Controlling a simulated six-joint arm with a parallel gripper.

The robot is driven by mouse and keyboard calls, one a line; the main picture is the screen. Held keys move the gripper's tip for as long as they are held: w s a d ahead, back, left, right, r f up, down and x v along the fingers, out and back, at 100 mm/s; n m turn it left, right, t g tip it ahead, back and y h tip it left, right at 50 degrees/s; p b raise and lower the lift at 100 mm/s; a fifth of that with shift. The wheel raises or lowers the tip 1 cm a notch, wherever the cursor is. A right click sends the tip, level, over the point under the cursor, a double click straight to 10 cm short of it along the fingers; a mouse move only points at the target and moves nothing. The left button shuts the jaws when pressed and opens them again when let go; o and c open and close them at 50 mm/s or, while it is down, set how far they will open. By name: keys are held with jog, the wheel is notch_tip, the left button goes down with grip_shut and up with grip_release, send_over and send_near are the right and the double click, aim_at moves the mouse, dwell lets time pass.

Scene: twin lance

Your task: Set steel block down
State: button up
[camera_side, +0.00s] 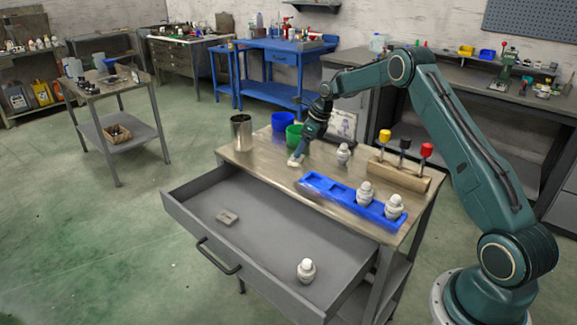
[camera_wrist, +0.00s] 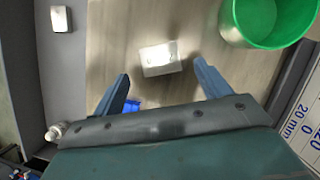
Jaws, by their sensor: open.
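A steel block (camera_wrist: 160,58) lies on the wooden tabletop in the wrist view, just beyond the gap between my fingertips. In the side view a small pale shape (camera_side: 295,161) under my gripper looks like the same block. My gripper (camera_wrist: 161,76) is open, with one finger on either side and a clear gap between them. In the side view it (camera_side: 299,153) points down at the tabletop, and its fingertips are too small to make out. A second metal block (camera_side: 228,217) lies in the open drawer; it also shows in the wrist view (camera_wrist: 61,18).
The grey drawer (camera_side: 265,235) stands pulled out, with a white fitting (camera_side: 306,271) inside. A green cup (camera_wrist: 268,15) stands close right of the block.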

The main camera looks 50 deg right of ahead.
jog(key=v, duration=0.7)
jog(key=shift+s+r, duration=0.15)
jog(key=shift+r, duration=0.2)
jog(key=s+a+r+n+h, duration=0.1)
jog(key=s+a+r+n, duration=1.4)
jog(key=a+r, duration=0.15)
jog(key=s+a+f+n, duration=0.1)
jog(key=s+a+n, duration=0.3)
jog(key=s+n, duration=0.4)
jog(key=s+a+f+n+t, duration=0.1)
jog(key=s+a+n, duration=0.3)
jog(key=s, duration=1.2)
jog(key=f+n, duration=0.1)
jog(key=n, duration=0.3)
jog(key=shift+s+a+t+h, duration=0.15)
jog(key=shift+a+t+h, duration=0.05)
jog(key=shift+t+h, duration=0.1)
